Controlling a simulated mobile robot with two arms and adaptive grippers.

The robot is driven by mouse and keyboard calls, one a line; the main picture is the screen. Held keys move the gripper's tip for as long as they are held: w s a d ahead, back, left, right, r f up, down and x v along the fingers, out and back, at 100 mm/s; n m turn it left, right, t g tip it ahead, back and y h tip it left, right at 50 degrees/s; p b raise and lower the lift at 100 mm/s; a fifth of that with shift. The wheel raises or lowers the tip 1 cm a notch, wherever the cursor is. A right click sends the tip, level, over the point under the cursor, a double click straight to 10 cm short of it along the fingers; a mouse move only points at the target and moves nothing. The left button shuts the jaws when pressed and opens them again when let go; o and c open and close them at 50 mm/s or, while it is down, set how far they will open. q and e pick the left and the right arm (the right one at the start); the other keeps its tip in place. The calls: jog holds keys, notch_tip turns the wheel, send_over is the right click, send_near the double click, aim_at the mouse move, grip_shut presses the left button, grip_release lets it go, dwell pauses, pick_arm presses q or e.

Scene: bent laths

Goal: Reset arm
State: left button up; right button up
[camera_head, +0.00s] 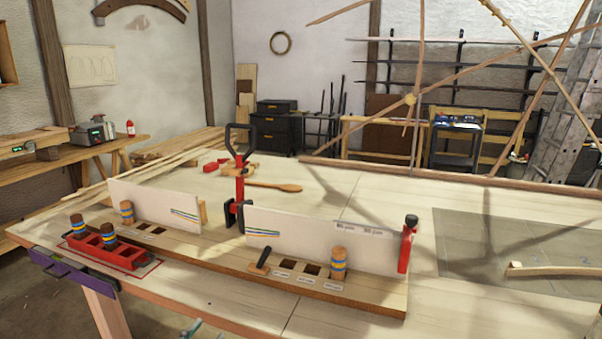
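Neither of my grippers can be made out in the head view. A small teal piece (191,329) shows at the bottom edge, cut off by the frame. I cannot tell whether it belongs to one of my arms. On the workbench (350,315) lies a long wooden board (215,258) with square holes and two upright pale panels (320,241). Two banded pegs stand in it, one at the left (127,212) and one at the right (338,263). A short black peg (263,257) leans near the middle holes.
A red tray (123,256) with two dark banded pegs sits at the left. A tall red clamp (239,185) and a red post (406,250) rise at the board. A bent lath (550,271) lies on a grey mat (470,240) at right. Laths cross overhead at right.

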pick_arm(q)
jog(key=s+a+f+n+g+y, duration=0.1)
jog(key=a+f+g+y, duration=0.1)
jog(key=f, duration=0.8)
jog(key=s+a+f+n+g+y, duration=0.1)
jog(key=a+f+n+g, duration=0.15)
jog(key=f, duration=0.75)
jog(key=s+a+f+g+y, duration=0.1)
jog(key=s+f, duration=0.4)
jog(key=f, duration=0.3)
jog(key=s+a+f+g+y, duration=0.1)
jog(key=s+f+g, duration=0.1)
jog(key=s+f, duration=0.5)
jog(key=s+d+f+n+g, duration=0.1)
jog(key=s+f+g, duration=0.1)
jog(key=s+f, duration=0.5)
jog(key=s+d+f+g, duration=0.1)
jog(key=s+f+g, duration=0.2)
jog(key=s+f, duration=0.4)
jog(key=s+f+n+g, duration=0.1)
jog(key=s+f+g, duration=0.2)
jog(key=s, duration=1.6)
notch_tip(320, 180, down, 4)
jog(key=shift+s+d+f+n, duration=0.15)
jog(key=shift+d+f+n, duration=0.1)
jog(key=shift+d+n, duration=0.15)
